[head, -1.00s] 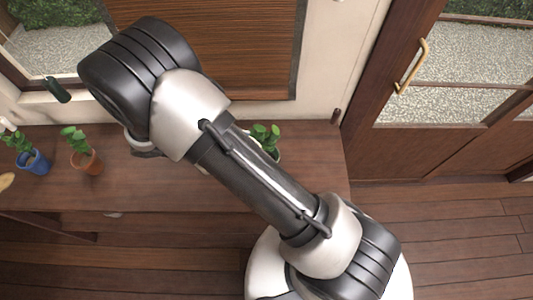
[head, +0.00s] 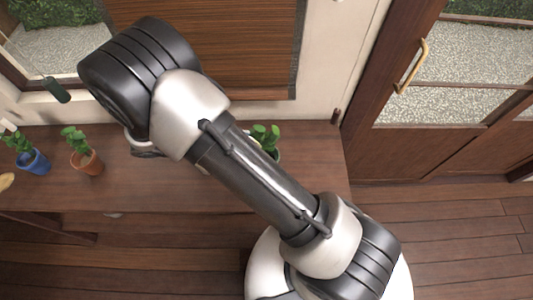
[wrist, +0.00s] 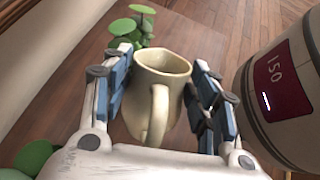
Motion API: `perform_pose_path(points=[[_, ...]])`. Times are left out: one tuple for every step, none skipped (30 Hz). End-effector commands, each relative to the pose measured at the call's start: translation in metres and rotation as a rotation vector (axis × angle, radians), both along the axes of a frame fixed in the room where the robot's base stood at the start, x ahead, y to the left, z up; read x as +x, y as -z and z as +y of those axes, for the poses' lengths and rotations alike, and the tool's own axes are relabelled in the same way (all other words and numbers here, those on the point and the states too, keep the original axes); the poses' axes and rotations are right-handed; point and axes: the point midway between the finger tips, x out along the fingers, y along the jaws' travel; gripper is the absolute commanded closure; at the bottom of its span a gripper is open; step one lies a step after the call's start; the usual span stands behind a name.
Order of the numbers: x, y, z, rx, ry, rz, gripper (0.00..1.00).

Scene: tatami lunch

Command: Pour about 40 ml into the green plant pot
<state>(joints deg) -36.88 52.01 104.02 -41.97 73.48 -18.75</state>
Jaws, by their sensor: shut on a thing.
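In the wrist view my gripper (wrist: 160,76) is shut on a cream jug (wrist: 172,62), one finger on each side. The jug's handle faces the camera and its mouth shows at the top; I cannot make out the liquid inside. A leafy plant (head: 266,136) stands on the bench right of my forearm. Its pot (head: 278,155) is mostly hidden behind the arm, and its green colour is hard to confirm. Green leaves (wrist: 134,24) also show beyond the jug in the wrist view.
A blue pot (head: 35,163) and a terracotta pot (head: 87,164), each with a plant, stand at the left of the wooden bench (head: 200,195). A wall and window run behind it. More leaves (wrist: 32,158) show low left in the wrist view. The bench's front is mostly bare.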

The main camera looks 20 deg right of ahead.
Motion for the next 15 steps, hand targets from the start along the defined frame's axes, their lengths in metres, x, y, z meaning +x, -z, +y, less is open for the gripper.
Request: perform_pose_path(points=[[0.0001, -0.0004, -0.0001, -0.001, 0.000, 0.000, 0.89], [0.0001, -0.0004, -0.0001, -0.001, 0.000, 0.000, 0.89], [0.0001, -0.0004, -0.0001, -0.001, 0.000, 0.000, 0.89], [0.0001, -0.0004, -0.0001, -0.001, 0.000, 0.000, 0.89], [0.0001, -0.0004, -0.0001, -0.001, 0.000, 0.000, 0.89], [0.0001, -0.0004, -0.0001, -0.001, 0.000, 0.000, 0.89], [0.0001, -0.0004, -0.0001, -0.001, 0.000, 0.000, 0.89], [0.0001, -0.0004, -0.0001, -0.001, 0.000, 0.000, 0.89], [0.0001, -0.0004, -0.0001, -0.001, 0.000, 0.000, 0.89], [0.0001, -0.0004, 0.0000, -0.001, 0.000, 0.000, 0.89], [0.0001, -0.0002, 0.0001, -0.002, 0.000, 0.000, 0.89], [0.0001, 0.0003, 0.0003, -0.005, 0.000, 0.000, 0.89], [0.0001, 0.0009, 0.0007, -0.009, 0.000, 0.000, 0.89], [0.0002, 0.0015, 0.0011, -0.016, -0.001, 0.002, 0.89], [0.0005, 0.0028, 0.0022, -0.027, -0.001, 0.002, 0.89]])
